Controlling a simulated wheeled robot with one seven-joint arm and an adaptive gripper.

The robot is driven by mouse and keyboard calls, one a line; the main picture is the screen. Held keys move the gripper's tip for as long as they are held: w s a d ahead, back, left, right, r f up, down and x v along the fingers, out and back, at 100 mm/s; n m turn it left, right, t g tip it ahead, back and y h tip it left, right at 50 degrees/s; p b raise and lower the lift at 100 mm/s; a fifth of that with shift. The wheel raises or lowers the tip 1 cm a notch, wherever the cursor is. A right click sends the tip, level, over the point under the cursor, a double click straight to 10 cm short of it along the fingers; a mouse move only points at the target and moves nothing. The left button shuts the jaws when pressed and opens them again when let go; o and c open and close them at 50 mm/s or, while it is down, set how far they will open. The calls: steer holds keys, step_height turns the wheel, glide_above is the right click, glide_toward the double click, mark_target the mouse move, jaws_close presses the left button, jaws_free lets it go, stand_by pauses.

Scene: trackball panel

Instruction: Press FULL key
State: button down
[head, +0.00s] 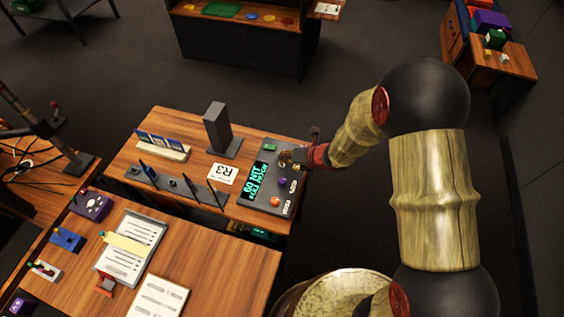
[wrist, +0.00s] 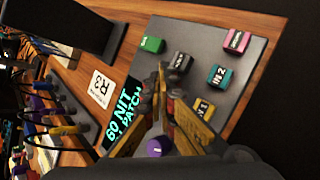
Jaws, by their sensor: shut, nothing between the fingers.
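The grey trackball panel (head: 262,211) lies at the right end of the wooden table, and it fills much of the wrist view (wrist: 205,48). Its display (wrist: 119,117) shows "60 NIT" and a second line ending in "PATCH". A green key (wrist: 152,44) and a dark key (wrist: 179,63) sit near the display; I cannot read FULL on either. My gripper (wrist: 162,78) is shut and empty, with its tips over the panel close beside the dark key. I cannot tell whether they touch. In the head view my gripper (head: 289,158) is at the panel's far end, beside the green key (head: 270,147).
Pink (wrist: 236,41), teal "IN 2" (wrist: 219,77) and yellow (wrist: 204,108) keys sit on the panel. A purple ball (wrist: 158,146) is partly hidden by the fingers.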

steer(key=shift+r, duration=0.1)
steer(key=shift+r+p, duration=0.75)
step_height(320, 180, up, 5)
steer(key=p, duration=0.4)
stand_by(0.9)
